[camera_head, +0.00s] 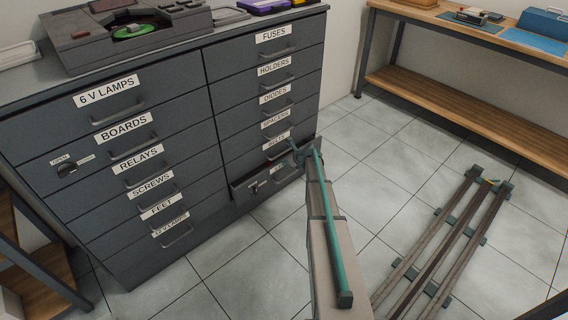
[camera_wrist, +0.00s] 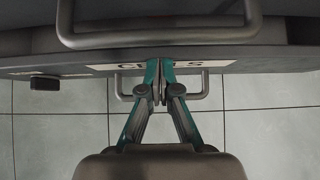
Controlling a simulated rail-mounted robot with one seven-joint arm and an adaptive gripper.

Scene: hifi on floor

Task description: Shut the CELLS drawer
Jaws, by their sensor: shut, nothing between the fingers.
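The CELLS drawer (camera_head: 243,192) is the bottom drawer of the right column in a dark grey cabinet. It stands out a little from the drawers above. My arm and gripper hide part of its front in the head view.
A small dark block (camera_wrist: 44,83) sits on the drawer front, left of the label. The handle of the drawer above (camera_wrist: 160,40) is close over the fingertips. Tiled floor (camera_head: 240,262) is clear before the cabinet. A wooden bench (camera_head: 470,110) stands at the right.

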